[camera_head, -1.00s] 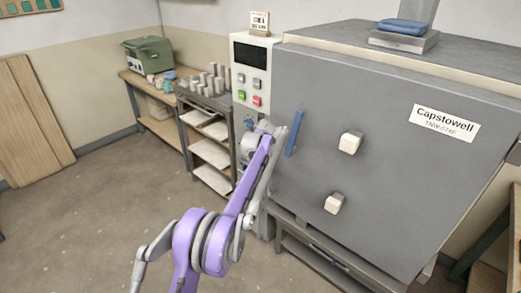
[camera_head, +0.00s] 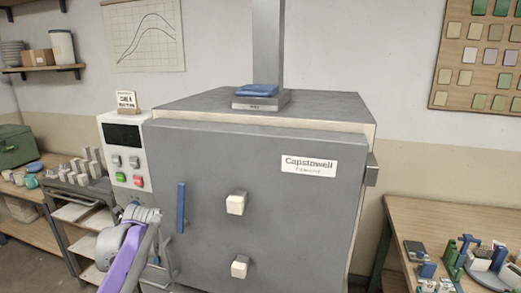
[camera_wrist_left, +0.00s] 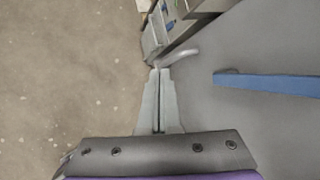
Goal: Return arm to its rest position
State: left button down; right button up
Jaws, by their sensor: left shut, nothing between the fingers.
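My left arm (camera_head: 122,262), purple and grey, rises from the bottom left of the head view, in front of the kiln's left side. In the left wrist view my left gripper (camera_wrist_left: 159,73) is shut and empty, its two grey fingers together. It is apart from the blue door handle (camera_wrist_left: 268,83), which lies to the right of the fingers. The head view also shows the blue handle (camera_head: 181,207) upright on the grey kiln door (camera_head: 285,215), which looks closed. My right gripper is not in view.
A control panel (camera_head: 126,160) with coloured buttons is left of the door. A rack of shelves (camera_head: 80,212) stands further left. A wooden workbench (camera_head: 425,215) with tools is at the right. A blue block (camera_head: 257,90) sits on top of the kiln. Bare floor (camera_wrist_left: 65,80) lies left of the gripper.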

pick_arm(q)
jog(key=s+d+f+n+h, duration=0.1)
jog(key=s+d+f+n, duration=0.3)
jog(key=s, duration=0.8)
jog(key=s+d+f+n+h, duration=0.2)
jog(key=s+d+f+n, duration=0.3)
jog(key=s+d+n, duration=0.3)
jog(key=s+d+f+n+g+h, duration=0.1)
jog(key=s+d+f+n, duration=0.4)
jog(key=s+n, duration=0.4)
jog(key=s+d, duration=0.1)
jog(key=s, duration=0.5)
jog(key=shift+s+d+f+n, duration=0.2)
jog(key=shift+s+d+n, duration=0.05)
jog(key=shift+s+n, duration=0.05)
jog(key=shift+a, duration=0.1)
